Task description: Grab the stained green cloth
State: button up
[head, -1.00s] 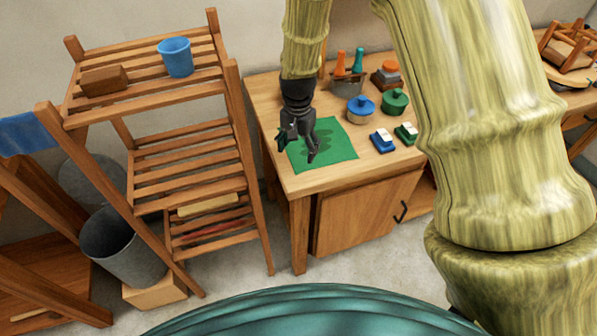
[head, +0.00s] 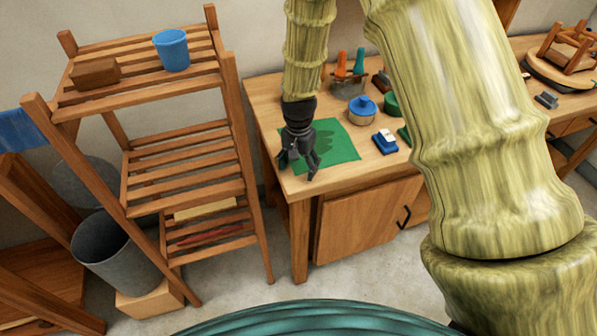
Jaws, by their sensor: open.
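The green cloth (head: 338,143) lies flat on the left part of the wooden workbench top (head: 268,107), with a darker patch on it that may be a stain or shadow. My gripper (head: 298,173) points down over the cloth's left front part, near the bench's front left edge. Its dark fingers are apart with nothing between them. The gripper and wrist hide the cloth's left part. Whether the fingertips touch the cloth cannot be told.
A blue-lidded pot (head: 362,108) and a blue brush (head: 385,141) stand right of the cloth. Orange and teal-handled tools (head: 349,70) stand behind. A slatted wooden shelf (head: 190,155) with a blue cup (head: 171,50) is close on the left. My arm hides the bench's right part.

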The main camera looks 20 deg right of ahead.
jog(key=shift+f, duration=0.3)
jog(key=shift+c, duration=0.2)
jog(key=shift+s, duration=0.2)
jog(key=c, duration=0.8)
jog(key=shift+c, duration=0.3)
jog(key=shift+r, duration=0.25)
jog(key=shift+w+r+p, duration=0.25)
jog(key=shift+r+p, duration=0.7)
grip_shut()
notch_tip(320, 180, up, 10)
jog(key=p, duration=0.6)
jog(key=shift+s+f+p, duration=0.15)
jog(key=shift+p, duration=0.15)
